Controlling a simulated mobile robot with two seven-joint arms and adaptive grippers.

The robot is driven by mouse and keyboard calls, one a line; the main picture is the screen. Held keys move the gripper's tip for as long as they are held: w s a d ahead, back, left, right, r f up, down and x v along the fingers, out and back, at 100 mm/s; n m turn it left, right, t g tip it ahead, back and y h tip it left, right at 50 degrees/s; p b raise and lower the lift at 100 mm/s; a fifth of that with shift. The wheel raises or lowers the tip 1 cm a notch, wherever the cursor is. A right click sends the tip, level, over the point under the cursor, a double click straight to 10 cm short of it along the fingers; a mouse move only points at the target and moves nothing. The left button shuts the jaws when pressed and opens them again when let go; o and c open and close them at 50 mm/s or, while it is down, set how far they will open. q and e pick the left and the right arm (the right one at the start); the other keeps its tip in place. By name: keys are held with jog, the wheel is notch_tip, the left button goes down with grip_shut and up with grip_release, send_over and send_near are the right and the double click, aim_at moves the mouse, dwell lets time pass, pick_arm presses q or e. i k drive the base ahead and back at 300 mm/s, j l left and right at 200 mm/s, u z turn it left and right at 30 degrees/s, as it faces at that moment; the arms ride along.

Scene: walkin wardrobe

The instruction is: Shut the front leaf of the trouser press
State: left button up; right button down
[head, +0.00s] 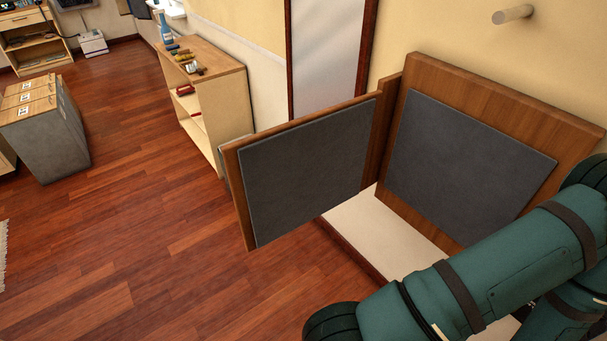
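The trouser press is fixed on the wall at the right in the head view. Its wooden back board (455,75) carries a dark grey pad (460,165). The front leaf (236,195) is a wooden panel with its own dark grey pad (305,170) facing me. It stands wide open, swung out to the left of the back board, joined along the upright edge between them. No gripper shows in this view. A large teal shape with dark straps covers the lower right and hides the lower right part of the back board.
A low open shelf (213,88) with small items stands behind the leaf, against the wall. A mirror-like panel (328,55) hangs behind. A grey cabinet (45,135) stands far left. A round peg (512,14) juts from the wall. The wooden floor (130,250) left of the leaf is clear.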

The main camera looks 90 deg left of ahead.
aim_at(286, 176)
jog(key=k+z, duration=0.4)
jog(key=k+l+z, duration=0.1)
jog(key=k+z, duration=0.3)
jog(key=k+j+z, duration=0.1)
jog(key=k+z, duration=0.2)
jog(key=k, duration=0.15)
jog(key=k+z, duration=0.25)
jog(key=k, duration=0.2)
jog(key=k+u, duration=0.3)
jog(key=k, duration=0.7)
jog(key=k+j+u, duration=0.1)
jog(key=u, duration=1.7)
